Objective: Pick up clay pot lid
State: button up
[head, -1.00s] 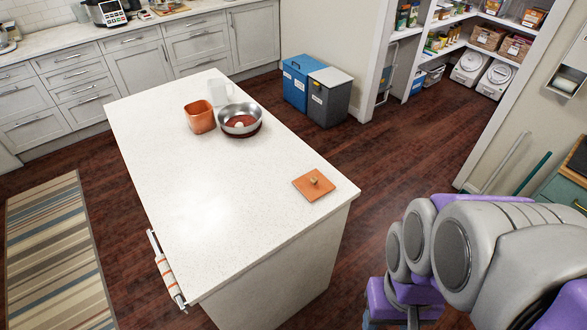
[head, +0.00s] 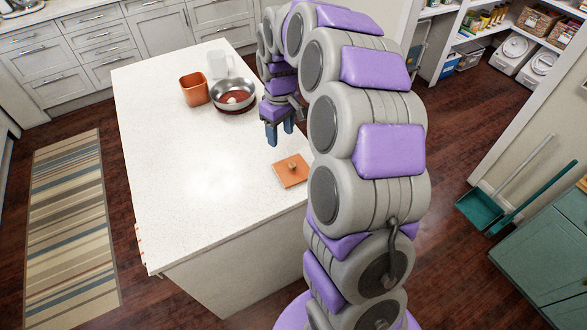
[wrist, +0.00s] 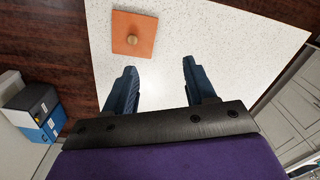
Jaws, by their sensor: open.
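The clay pot lid (head: 291,171) is a flat orange square with a small round knob. It lies on the white island counter near the near right corner. In the wrist view the lid (wrist: 134,34) is at the upper left, ahead of the fingers, with its knob facing up. My gripper (head: 279,135) is open and empty above the counter, behind the lid in the head view. In the wrist view my gripper (wrist: 158,72) has its two dark blue fingers apart, with bare counter between them.
An orange clay pot (head: 195,89), a clear pitcher (head: 217,64) and a steel bowl (head: 233,95) stand at the counter's far end. The counter's middle (head: 190,160) is clear. Blue and grey bins (wrist: 38,108) show at left in the wrist view.

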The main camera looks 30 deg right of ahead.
jog(key=w+d+f, duration=0.3)
jog(key=w+d, duration=0.1)
jog(key=b, duration=0.2)
send_over(292, 165)
jog(key=f, duration=1.2)
jog(key=shift+s+a, duration=0.1)
jog(key=shift+a, duration=0.1)
jog(key=shift+d+f, duration=0.5)
jog(key=shift+f, duration=0.3)
jog(key=f, duration=0.3)
jog(key=shift+w+f, duration=0.2)
jog(key=shift+f, duration=0.05)
jog(key=shift+a+f+b, duration=0.25)
jog(key=shift+f+b, duration=0.05)
jog(key=shift+a+r, duration=0.1)
jog(key=shift+a, duration=0.05)
jog(key=shift+c, duration=0.3)
jog(key=shift+d, duration=0.3)
jog(key=c, duration=0.6)
jog(key=shift+a, duration=0.15)
grip_shut()
